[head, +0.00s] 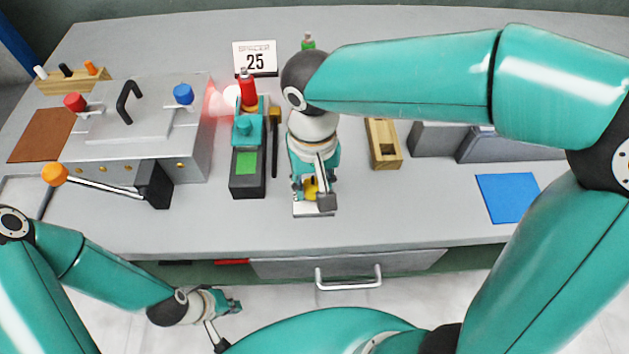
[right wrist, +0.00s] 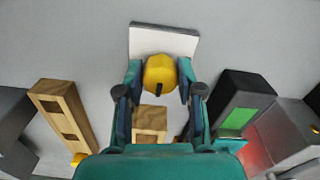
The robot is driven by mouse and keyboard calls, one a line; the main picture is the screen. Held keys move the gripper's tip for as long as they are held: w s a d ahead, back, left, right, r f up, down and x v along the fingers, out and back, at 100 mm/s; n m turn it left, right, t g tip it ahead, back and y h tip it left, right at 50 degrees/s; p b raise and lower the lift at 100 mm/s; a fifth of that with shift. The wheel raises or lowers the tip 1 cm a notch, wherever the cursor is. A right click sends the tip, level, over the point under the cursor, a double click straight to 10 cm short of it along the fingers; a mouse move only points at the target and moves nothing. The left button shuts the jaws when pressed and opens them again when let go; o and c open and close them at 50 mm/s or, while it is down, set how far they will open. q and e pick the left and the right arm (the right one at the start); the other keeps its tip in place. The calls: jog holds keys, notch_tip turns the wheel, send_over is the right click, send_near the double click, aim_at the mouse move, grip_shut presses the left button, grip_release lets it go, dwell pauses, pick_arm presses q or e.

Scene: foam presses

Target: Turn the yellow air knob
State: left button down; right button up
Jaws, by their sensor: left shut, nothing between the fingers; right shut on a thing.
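The yellow air knob (right wrist: 160,74) sits on a pale square plate (right wrist: 165,39) in the right wrist view, with a dark mark on its near side. In the head view the knob (head: 311,187) shows only partly beneath my right arm. My right gripper (right wrist: 159,80) is shut on the knob, one finger on each side. In the head view the right gripper (head: 314,190) comes down over it near the table's front. My left gripper (head: 232,302) is shut and empty, low in front of the table, far from the knob.
A grey press (head: 140,125) with a lever tipped by an orange ball (head: 54,174) stands left. A dark device with a green screen (head: 247,163) is just left of the knob. A wooden block (head: 383,143) and a blue sheet (head: 508,197) lie right. A drawer handle (head: 348,281) juts below.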

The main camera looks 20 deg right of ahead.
aim_at(314, 186)
jog(key=o, duration=1.2)
jog(key=shift+c, duration=0.2)
notch_tip(314, 186, up, 12)
jog(key=shift+f, duration=0.1)
